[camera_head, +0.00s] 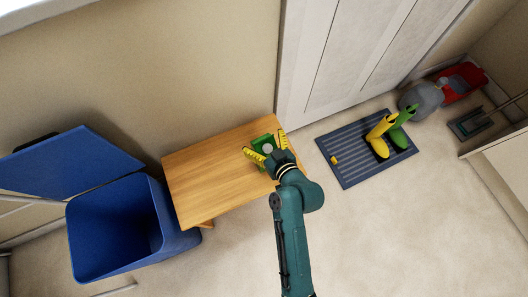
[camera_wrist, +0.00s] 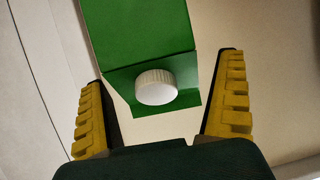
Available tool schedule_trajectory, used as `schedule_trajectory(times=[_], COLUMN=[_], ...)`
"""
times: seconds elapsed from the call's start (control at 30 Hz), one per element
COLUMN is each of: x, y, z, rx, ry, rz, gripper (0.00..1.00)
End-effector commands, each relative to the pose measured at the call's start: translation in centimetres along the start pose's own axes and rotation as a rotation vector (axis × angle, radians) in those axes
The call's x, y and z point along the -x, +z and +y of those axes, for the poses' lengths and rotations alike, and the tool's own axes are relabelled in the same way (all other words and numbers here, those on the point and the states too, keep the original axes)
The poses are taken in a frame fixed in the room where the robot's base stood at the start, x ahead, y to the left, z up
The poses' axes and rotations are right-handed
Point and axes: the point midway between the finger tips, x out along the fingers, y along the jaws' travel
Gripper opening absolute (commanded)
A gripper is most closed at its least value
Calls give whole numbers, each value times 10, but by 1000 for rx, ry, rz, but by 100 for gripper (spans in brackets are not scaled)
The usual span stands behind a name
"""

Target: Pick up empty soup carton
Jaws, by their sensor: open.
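The soup carton (camera_head: 263,142) is green with a round white cap. It is at the right end of the wooden table, partly hidden by my gripper (camera_head: 266,147). In the wrist view the carton (camera_wrist: 135,25) shows its green face and sloped top with the white cap toward me. My gripper (camera_wrist: 165,100) is open, with one yellow ridged finger on each side of the carton's capped end. Gaps show between the carton and both fingers in the wrist view.
The wooden table (camera_head: 205,175) is otherwise bare. A blue bin (camera_head: 110,225) with its lid open stands left of it. A dark mat (camera_head: 350,155) with yellow boots (camera_head: 378,138) and green boots (camera_head: 400,130) lies to the right. A wall and white door (camera_head: 345,50) stand behind.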

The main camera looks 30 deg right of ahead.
Motion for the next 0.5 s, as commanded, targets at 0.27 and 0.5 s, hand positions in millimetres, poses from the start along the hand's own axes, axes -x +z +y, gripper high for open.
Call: schedule_trajectory(times=[0.27, 0.5], x=[1, 1], y=[-1, -1], z=[0, 0], rx=[0, 0], ry=[1, 1], rz=[1, 2], gripper=[67, 41])
